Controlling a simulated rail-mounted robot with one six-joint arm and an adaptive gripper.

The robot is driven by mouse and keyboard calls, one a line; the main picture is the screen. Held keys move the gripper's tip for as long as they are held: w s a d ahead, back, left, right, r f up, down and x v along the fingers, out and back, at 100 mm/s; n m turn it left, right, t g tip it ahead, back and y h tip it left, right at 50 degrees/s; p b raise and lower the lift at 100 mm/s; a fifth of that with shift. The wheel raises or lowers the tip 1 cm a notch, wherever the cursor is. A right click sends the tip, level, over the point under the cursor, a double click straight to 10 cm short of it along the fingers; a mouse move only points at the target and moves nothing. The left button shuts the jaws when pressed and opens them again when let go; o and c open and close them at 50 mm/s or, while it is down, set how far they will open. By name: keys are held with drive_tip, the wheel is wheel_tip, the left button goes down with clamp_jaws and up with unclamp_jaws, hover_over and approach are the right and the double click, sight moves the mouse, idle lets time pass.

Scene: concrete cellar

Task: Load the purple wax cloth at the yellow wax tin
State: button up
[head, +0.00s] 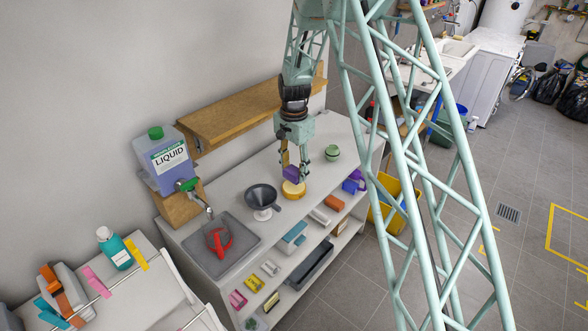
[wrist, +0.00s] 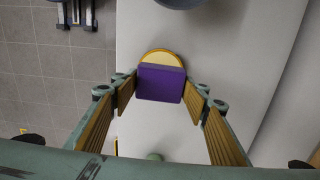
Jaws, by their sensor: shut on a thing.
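The purple wax cloth (head: 291,174) is a small folded block held between the fingers of my gripper (head: 292,168). In the wrist view the purple cloth (wrist: 160,83) sits between the two fingertips and covers part of the yellow wax tin (wrist: 161,56). The round yellow wax tin (head: 294,190) stands on the white counter, right below the cloth in the head view. My gripper (wrist: 160,90) is shut on the cloth, pointing down. I cannot tell whether the cloth touches the tin.
A dark funnel (head: 261,196) stands left of the tin and a green round container (head: 332,153) to its right. A grey tray (head: 218,246) with a red item lies at the counter's left. A wooden wall shelf (head: 232,108) is behind. Lower shelves hold several small items.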

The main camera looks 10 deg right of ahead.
sight(294, 179)
drive_tip(key=shift+f+b, duration=0.55)
drive_tip(key=shift+f, duration=1.2)
drive_tip(key=shift+f+b, duration=0.45)
drive_tip(key=shift+f, duration=0.2)
idle(2.4)
drive_tip(key=shift+r, duration=0.15)
drive_tip(key=shift+r+p, duration=1.25)
drive_tip(key=shift+r, duration=2.2)
